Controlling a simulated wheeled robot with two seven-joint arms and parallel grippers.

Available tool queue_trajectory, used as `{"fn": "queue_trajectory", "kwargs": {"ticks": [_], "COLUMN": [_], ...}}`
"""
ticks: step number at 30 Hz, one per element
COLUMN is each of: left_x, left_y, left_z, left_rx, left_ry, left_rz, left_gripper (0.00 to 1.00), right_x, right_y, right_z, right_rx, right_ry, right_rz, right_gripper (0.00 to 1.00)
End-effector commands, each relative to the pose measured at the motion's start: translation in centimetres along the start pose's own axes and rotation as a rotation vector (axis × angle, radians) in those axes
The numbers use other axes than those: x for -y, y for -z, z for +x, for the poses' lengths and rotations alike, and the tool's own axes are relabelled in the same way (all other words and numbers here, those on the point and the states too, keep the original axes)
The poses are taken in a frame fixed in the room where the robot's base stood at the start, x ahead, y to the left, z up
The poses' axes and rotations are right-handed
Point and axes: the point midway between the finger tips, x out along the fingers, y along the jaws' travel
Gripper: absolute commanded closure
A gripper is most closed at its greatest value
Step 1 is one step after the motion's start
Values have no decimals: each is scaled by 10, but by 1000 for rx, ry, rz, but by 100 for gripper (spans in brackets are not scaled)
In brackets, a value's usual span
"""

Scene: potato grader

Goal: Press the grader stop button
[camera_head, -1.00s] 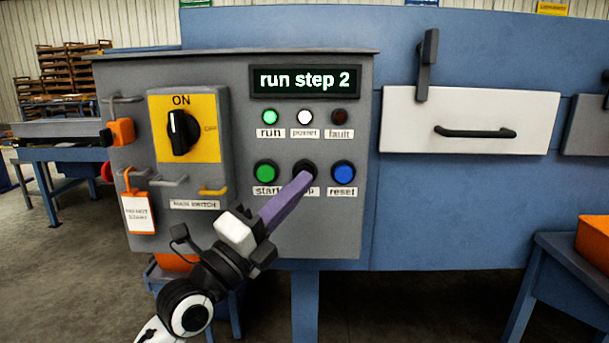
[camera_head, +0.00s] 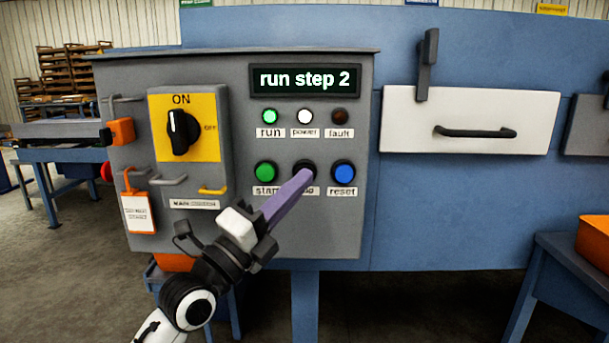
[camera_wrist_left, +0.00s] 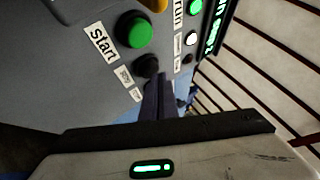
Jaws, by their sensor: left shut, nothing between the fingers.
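The black stop button (camera_head: 304,169) sits on the grey control panel (camera_head: 240,235), between the green start button (camera_head: 266,172) and the blue reset button (camera_head: 343,173). My left gripper (camera_head: 305,177) is shut and empty, with its purple fingertips in front of the lower part of the stop button and partly covering its label. I cannot tell whether they touch it. In the left wrist view the stop button (camera_wrist_left: 147,66) is just beyond the fingertips (camera_wrist_left: 158,80), and the start button (camera_wrist_left: 134,30) is beside it. The display (camera_head: 304,80) reads "run step 2". My right gripper is not in view.
The run lamp (camera_head: 270,116) is lit green and the power lamp (camera_head: 305,116) white; the fault lamp (camera_head: 339,116) is dark. A yellow main switch (camera_head: 203,145) at ON, hooks and an orange-tagged lock (camera_head: 138,212) are on the left.

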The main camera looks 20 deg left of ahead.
Motion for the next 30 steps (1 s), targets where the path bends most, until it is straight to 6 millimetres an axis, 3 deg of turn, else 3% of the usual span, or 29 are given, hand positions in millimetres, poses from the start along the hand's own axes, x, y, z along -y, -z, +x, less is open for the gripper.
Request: {"fn": "queue_trajectory", "kwargs": {"ticks": [30], "left_x": [-2], "left_y": [-3], "left_z": [4], "left_rx": [1], "left_ry": [1], "left_rz": [1], "left_gripper": [100], "right_x": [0], "right_y": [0], "right_z": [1], "right_rx": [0], "right_ry": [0], "right_rz": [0], "right_gripper": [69]}}
